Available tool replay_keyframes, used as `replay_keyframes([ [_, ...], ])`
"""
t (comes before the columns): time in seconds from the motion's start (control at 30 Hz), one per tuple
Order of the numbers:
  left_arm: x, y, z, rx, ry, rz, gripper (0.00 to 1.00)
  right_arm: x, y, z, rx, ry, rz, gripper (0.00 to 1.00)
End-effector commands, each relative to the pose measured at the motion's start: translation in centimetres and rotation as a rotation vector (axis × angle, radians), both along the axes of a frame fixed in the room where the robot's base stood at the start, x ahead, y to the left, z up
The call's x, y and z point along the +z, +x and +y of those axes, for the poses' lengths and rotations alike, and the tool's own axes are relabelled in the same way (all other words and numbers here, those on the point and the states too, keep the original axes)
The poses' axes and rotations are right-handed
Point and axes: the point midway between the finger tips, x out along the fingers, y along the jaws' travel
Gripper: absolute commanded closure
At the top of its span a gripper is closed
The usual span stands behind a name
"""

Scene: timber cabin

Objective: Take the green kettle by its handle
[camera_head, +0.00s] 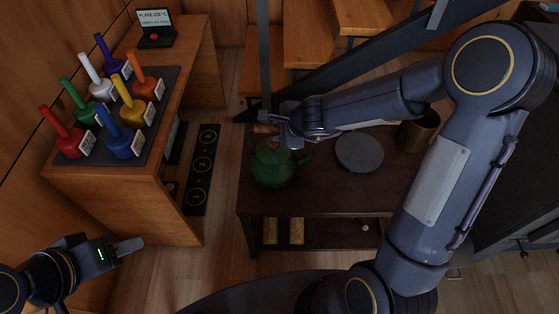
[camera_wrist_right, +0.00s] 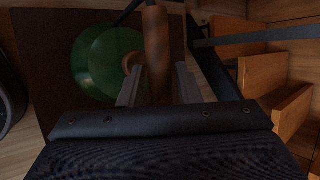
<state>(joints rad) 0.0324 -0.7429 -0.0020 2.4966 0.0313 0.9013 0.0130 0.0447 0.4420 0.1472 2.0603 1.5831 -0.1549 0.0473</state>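The green kettle (camera_head: 272,172) stands on a dark low table (camera_head: 335,192), its spout to the right. Its brown handle (camera_head: 264,128) rises above it. My right gripper (camera_head: 277,126) is over the kettle, beside the handle. In the right wrist view the handle (camera_wrist_right: 157,45) runs between the two spread fingers (camera_wrist_right: 158,85), with small gaps visible; the kettle's green body (camera_wrist_right: 100,62) is beyond it. Whether the fingers touch the handle cannot be told. My left gripper (camera_head: 130,246) is far left of the table, away from the kettle; its fingers are seen edge-on.
A round grey plate (camera_head: 359,153) and a brown pot (camera_head: 417,131) are on the table right of the kettle. A wooden counter (camera_head: 175,190) at left holds several coloured hand bells (camera_head: 127,110). Wooden stairs (camera_head: 308,40) with a dark rail stand behind.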

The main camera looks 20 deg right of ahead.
Motion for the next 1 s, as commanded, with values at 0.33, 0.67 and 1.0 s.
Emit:
replay_keyframes([
  [0.33,0.09,0.00,0.00,0.000,0.000,0.000,0.60,0.12,0.00,0.00,0.000,-0.001,-0.001,0.92],
  [0.67,0.09,0.00,0.00,0.000,0.000,0.000,0.60,0.12,-0.01,-0.02,0.000,-0.001,-0.001,1.00],
  [1.0,0.09,0.00,0.00,0.000,0.000,0.000,0.60,0.11,-0.02,-0.02,0.000,-0.001,-0.001,1.00],
])
